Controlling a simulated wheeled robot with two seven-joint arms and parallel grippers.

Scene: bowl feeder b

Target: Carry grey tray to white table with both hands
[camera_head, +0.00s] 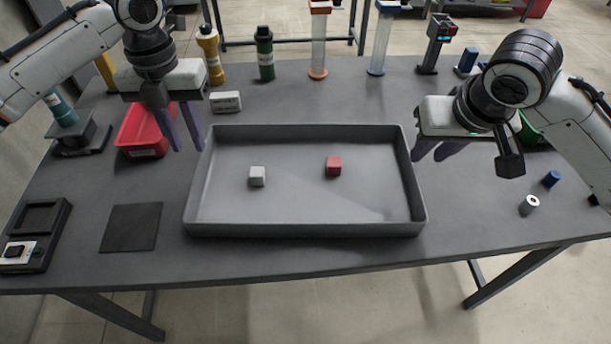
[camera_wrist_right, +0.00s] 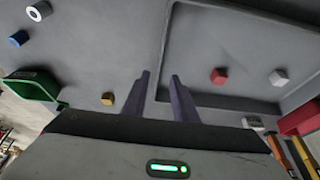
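The grey tray (camera_head: 305,229) is a wide, shallow, rectangular tray lying flat on the dark grey table (camera_head: 300,262). A white cube (camera_head: 257,176) and a red cube (camera_head: 333,166) sit inside it. That view also shows the tray's rim (camera_wrist_right: 166,45). I cannot make out a white table.
A red bin (camera_head: 143,136) stands left of the tray, behind a black mat (camera_head: 131,227). A white block (camera_head: 225,102) and bottles are behind it. A blue cylinder (camera_head: 551,179) and white ring (camera_head: 529,205) lie at right. The right wrist view shows a yellow-brown block (camera_wrist_right: 107,98).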

